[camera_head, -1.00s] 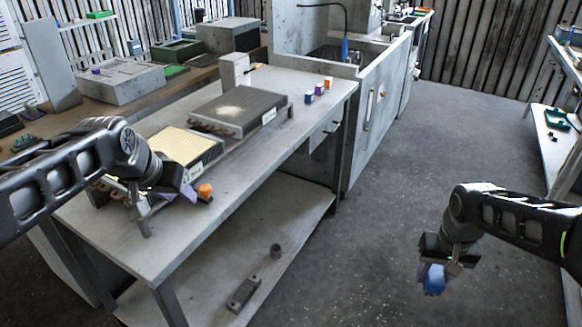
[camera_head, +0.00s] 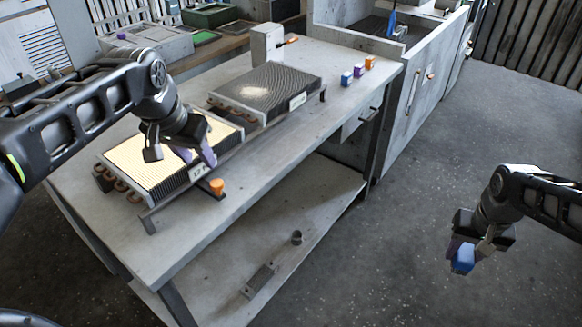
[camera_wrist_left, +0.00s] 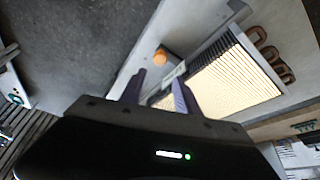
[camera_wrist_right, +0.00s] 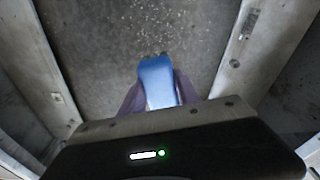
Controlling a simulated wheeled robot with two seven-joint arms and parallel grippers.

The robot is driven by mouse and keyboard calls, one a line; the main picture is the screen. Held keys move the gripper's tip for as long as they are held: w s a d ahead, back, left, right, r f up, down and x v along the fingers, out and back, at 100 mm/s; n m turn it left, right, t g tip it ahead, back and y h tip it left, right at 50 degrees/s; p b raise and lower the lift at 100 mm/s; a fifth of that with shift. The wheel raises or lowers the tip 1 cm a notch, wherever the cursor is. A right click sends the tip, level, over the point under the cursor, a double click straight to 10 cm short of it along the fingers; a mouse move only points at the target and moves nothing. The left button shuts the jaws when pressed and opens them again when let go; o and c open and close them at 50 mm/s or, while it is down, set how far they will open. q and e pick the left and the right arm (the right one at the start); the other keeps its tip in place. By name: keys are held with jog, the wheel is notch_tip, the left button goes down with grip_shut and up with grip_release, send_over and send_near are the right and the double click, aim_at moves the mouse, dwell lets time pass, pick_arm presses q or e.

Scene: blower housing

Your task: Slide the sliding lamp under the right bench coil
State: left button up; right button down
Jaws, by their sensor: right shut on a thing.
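The right bench coil (camera_head: 265,88) is a dark finned block with a small bright spot on top. The left coil (camera_head: 170,155) glows pale yellow across its fins and also shows in the left wrist view (camera_wrist_left: 228,80). An orange knob (camera_head: 217,186), apparently the sliding lamp's handle, stands at the front rail by the left coil; the lamp itself is hidden. The knob also shows in the left wrist view (camera_wrist_left: 160,57). My left gripper (camera_head: 182,156) is open and empty above the left coil, apart from the knob. My right gripper (camera_head: 463,252) is shut on a blue object (camera_wrist_right: 158,82).
Small blue, purple and orange blocks (camera_head: 358,71) stand at the bench's right end. A white box (camera_head: 267,43) stands behind the right coil. A lower shelf (camera_head: 300,210) holds a metal bar and a small cylinder. Open floor (camera_head: 420,200) lies right of the bench.

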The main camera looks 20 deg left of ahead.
aim_at(216, 183)
pick_arm(q)
jog(key=x, duration=1.2)
jog(key=shift+c, duration=0.4)
grip_shut()
dwell(1.0)
